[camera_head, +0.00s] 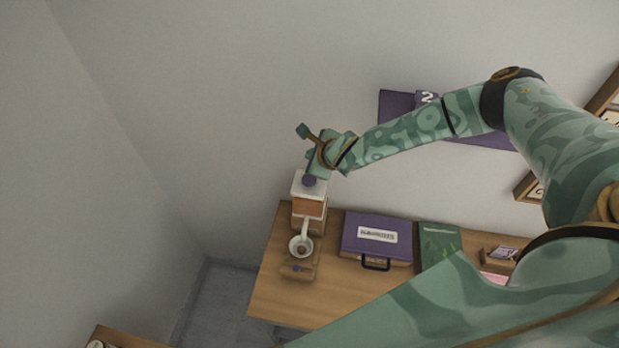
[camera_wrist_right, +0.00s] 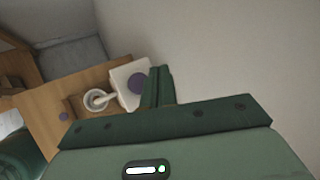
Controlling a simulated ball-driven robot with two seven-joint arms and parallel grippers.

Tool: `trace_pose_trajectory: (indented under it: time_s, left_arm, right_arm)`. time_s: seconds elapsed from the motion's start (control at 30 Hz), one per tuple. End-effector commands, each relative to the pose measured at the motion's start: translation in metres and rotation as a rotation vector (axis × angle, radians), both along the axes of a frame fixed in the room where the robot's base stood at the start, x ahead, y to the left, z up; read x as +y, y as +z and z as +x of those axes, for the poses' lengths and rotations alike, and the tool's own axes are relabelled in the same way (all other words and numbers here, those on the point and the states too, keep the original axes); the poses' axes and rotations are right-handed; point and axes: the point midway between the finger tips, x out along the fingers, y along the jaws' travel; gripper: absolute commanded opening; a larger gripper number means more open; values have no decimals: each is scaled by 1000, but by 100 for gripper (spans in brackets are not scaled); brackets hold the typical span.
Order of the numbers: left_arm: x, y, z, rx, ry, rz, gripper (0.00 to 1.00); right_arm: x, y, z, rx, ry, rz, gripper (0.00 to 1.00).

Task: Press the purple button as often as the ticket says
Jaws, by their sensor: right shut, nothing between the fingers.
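A purple round button (camera_head: 309,181) sits on the white top of a wooden grinder-like machine (camera_head: 308,208); in the right wrist view the button (camera_wrist_right: 137,83) is beside the fingers. A smaller purple spot (camera_head: 297,268) is on the machine's base. My right gripper (camera_head: 314,166) is shut and empty, just above the button; whether it touches cannot be told. In the right wrist view its fingers (camera_wrist_right: 158,87) are together. A purple card with a white "2" (camera_head: 427,97) is on a purple wall board, partly behind my arm; I cannot tell whether it is the ticket. My left gripper is out of view.
On the wooden table (camera_head: 270,287) stand a white cup (camera_head: 300,246) under the spout, a purple case (camera_head: 375,238), a green book-like item (camera_head: 439,243) and a small wooden holder (camera_head: 500,258). A pink slip (camera_head: 494,278) lies at right, partly hidden. Wooden frames hang at right.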

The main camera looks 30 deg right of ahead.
Motion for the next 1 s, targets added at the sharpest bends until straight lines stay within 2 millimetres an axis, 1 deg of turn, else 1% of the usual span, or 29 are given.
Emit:
trace_pose_trajectory:
  time_s: [0.03,0.1,0.27,0.3,0.4,0.6,1.0]
  left_arm:
    - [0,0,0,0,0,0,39]
    - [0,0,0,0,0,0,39]
    - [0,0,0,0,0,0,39]
    - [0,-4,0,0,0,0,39]
    - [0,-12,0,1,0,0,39]
    - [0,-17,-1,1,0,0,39]
    - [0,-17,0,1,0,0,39]
  right_arm:
    - [1,-8,-1,4,1,0,0]
    - [0,-19,-1,3,0,0,0]
    - [1,-41,-1,3,0,0,0]
    - [1,-47,-1,2,0,2,0]
    - [1,-59,0,1,0,1,0]
    - [0,-68,-1,1,0,1,0]
    - [1,-68,-1,1,0,1,0]
